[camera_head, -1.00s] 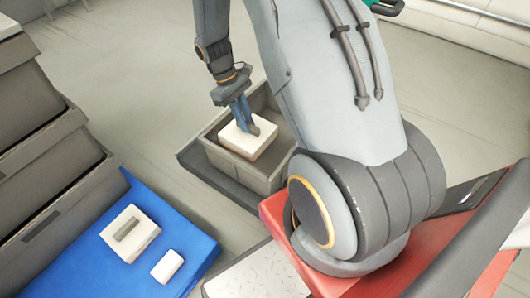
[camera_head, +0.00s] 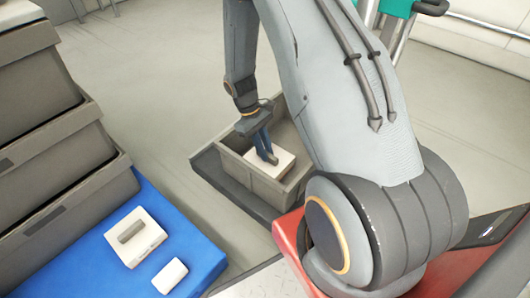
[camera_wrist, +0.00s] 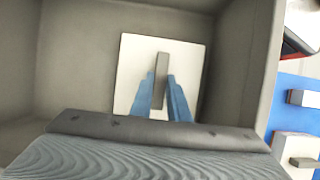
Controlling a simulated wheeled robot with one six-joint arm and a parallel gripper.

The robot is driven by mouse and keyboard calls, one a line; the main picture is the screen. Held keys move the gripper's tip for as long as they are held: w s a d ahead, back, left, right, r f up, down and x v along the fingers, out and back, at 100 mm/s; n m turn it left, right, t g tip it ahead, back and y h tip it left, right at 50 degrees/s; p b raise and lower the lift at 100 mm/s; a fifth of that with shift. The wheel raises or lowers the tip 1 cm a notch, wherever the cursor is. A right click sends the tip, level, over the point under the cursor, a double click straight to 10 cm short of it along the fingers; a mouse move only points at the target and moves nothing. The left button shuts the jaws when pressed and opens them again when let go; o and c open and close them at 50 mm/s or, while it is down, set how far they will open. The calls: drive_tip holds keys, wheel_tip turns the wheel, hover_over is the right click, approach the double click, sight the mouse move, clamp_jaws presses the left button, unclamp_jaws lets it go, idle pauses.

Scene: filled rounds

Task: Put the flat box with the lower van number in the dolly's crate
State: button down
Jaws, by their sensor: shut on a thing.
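A white flat box (camera_head: 282,164) with a grey bar handle is inside the grey crate (camera_head: 236,168) on the dark dolly (camera_head: 214,178). My gripper (camera_head: 267,155) is shut on this box's handle, with its blue fingers on both sides of it. The wrist view shows the box (camera_wrist: 130,70) low within the crate walls; I cannot tell if it touches the floor. Another white flat box (camera_head: 148,246) with a grey handle lies on the blue mat (camera_head: 75,262). No van number is readable on either box.
A small white block (camera_head: 170,276) lies on the blue mat beside the second box. Grey stacked crates (camera_head: 65,150) stand at the left. My red base is at the lower right. The floor behind the dolly is clear.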

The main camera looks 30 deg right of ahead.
drive_tip(key=shift+f, duration=0.2)
drive_tip(key=c, duration=1.7)
unclamp_jaws()
drive_tip(key=p+v, duration=0.4)
drive_tip(key=v, duration=0.8)
drive_tip(key=shift+r, duration=0.15)
drive_tip(key=s+a+r+n+t, duration=0.1)
drive_tip(key=s+a+r, duration=0.2)
drive_tip(key=a+r, duration=0.45)
drive_tip(key=s+a+r+t, duration=0.1)
drive_tip(key=s+a+r, duration=0.3)
drive_tip(key=a, duration=0.7)
drive_tip(key=s+a+r+y, duration=0.1)
drive_tip(key=s+a+r, duration=0.1)
drive_tip(key=s, duration=0.4)
drive_tip(key=s+a+r+n+t, duration=0.1)
drive_tip(key=s+a+r, duration=0.2)
drive_tip(key=s+a, duration=0.2)
drive_tip(key=s+a+r+t+y, duration=0.1)
drive_tip(key=s+a, duration=0.3)
drive_tip(key=s, duration=0.4)
drive_tip(key=shift+s+r+n+y, duration=0.1)
drive_tip(key=shift+r+n+y, duration=0.2)
drive_tip(key=shift+r, duration=0.4)
